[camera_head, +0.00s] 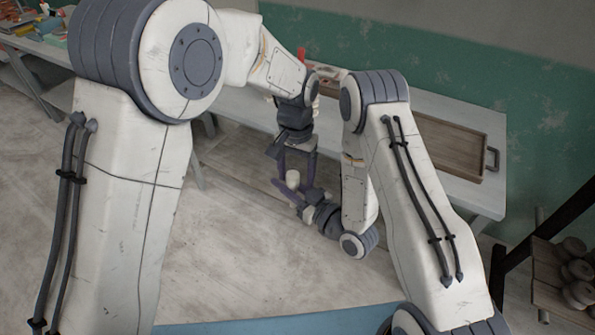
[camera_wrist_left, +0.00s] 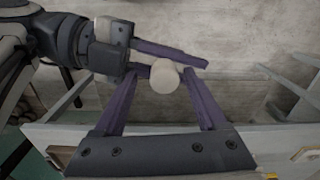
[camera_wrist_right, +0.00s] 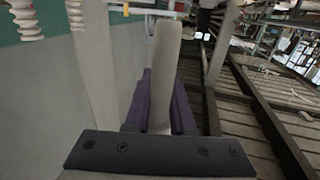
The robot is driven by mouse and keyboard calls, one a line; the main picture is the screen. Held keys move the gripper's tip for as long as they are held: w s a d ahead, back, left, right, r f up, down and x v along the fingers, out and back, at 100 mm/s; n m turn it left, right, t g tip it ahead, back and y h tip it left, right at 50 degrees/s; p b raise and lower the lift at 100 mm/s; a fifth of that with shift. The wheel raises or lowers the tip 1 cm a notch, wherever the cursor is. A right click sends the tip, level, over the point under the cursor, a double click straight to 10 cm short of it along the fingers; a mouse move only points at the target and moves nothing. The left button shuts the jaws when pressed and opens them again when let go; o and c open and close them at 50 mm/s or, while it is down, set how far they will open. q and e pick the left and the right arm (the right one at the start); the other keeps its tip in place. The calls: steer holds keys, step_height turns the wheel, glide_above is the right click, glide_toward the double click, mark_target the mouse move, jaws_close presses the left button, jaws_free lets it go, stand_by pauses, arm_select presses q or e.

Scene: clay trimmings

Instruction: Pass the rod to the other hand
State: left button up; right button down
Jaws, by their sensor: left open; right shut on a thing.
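The rod is pale and smooth. Its end (camera_head: 292,178) shows between the two grippers in the head view. In the left wrist view it shows end-on as a round pale face (camera_wrist_left: 164,78). In the right wrist view it is a long pale bar (camera_wrist_right: 164,70). My right gripper (camera_head: 286,187) is shut on the rod; its purple fingers also show in the left wrist view (camera_wrist_left: 172,58). My left gripper (camera_head: 297,163) is open above it. In the left wrist view its fingers (camera_wrist_left: 160,88) stand either side of the rod's end, with gaps.
A white table (camera_head: 455,185) along the green wall carries a wooden tray (camera_head: 455,147). A shelf with round items (camera_head: 560,275) stands at the right. Another table with coloured things (camera_head: 30,40) is at the far left. The floor around the grippers is clear.

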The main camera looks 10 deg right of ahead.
arm_select(q)
steer(key=shift+d, duration=0.1)
jaws_close()
arm_select(e)
steer(key=c, duration=0.7)
jaws_free()
